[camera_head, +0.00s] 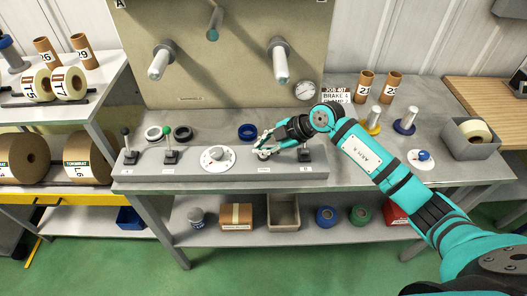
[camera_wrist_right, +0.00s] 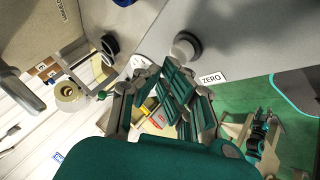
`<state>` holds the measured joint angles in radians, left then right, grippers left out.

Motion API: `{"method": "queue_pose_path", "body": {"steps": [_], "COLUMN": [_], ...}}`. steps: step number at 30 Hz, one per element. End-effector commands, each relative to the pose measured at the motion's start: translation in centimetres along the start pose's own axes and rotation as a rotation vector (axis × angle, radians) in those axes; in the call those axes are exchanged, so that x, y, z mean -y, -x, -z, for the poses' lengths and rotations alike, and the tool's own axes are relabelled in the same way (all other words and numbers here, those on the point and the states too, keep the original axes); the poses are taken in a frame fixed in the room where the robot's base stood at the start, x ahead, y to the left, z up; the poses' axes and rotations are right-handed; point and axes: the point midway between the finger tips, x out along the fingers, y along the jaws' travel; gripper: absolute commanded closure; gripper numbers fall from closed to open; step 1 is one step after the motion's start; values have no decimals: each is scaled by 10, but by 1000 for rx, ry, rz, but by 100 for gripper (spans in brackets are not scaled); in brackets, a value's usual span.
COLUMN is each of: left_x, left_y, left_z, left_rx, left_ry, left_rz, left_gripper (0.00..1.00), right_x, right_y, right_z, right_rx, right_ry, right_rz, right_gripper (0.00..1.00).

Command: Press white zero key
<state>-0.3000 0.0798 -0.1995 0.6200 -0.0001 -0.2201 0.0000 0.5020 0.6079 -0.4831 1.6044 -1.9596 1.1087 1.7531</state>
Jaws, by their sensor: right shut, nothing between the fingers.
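A grey control strip (camera_head: 240,175) runs along the front of the bench. My right gripper (camera_head: 258,150) is shut and empty, low over the strip between the white dial (camera_head: 217,157) and the right-hand lever (camera_head: 304,154). In the right wrist view a round key with a pale top and dark collar (camera_wrist_right: 186,47) stands beside the ZERO label (camera_wrist_right: 211,78). The shut fingers (camera_wrist_right: 165,85) are below and left of this key in that picture; whether they touch it I cannot tell. The key is hidden behind my gripper in the head view. A gripper-like part, probably my left gripper (camera_wrist_right: 258,130), shows small over the floor.
Two levers (camera_head: 170,156) (camera_head: 126,152) stand at the strip's left. A blue ring (camera_head: 247,131) and dark ring (camera_head: 183,132) lie behind it. A pegged board (camera_head: 225,90) rises at the back. Spindles (camera_head: 405,122) and a grey bin (camera_head: 470,145) stand right.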

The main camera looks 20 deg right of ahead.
Motion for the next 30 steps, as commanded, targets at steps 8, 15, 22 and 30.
{"method": "queue_pose_path", "body": {"steps": [8, 15, 22, 30], "left_x": [0, 0, 0, 0], "left_y": [0, -1, -1, -2], "left_z": [0, 0, 0, 0], "left_rx": [0, 0, 0, 0], "left_ry": [-1, -1, -1, -1], "left_rz": [0, 0, 0, 0], "left_gripper": [67, 67, 67, 67], "right_x": [0, 2, 4, 6], "right_y": [-1, -3, -5, -7], "right_z": [0, -2, -3, -5], "right_rx": [0, -1, -1, 0], "right_ry": [0, 0, 0, -1], "right_rz": [0, 0, 0, 1], "right_gripper": [100, 100, 100, 100]}}
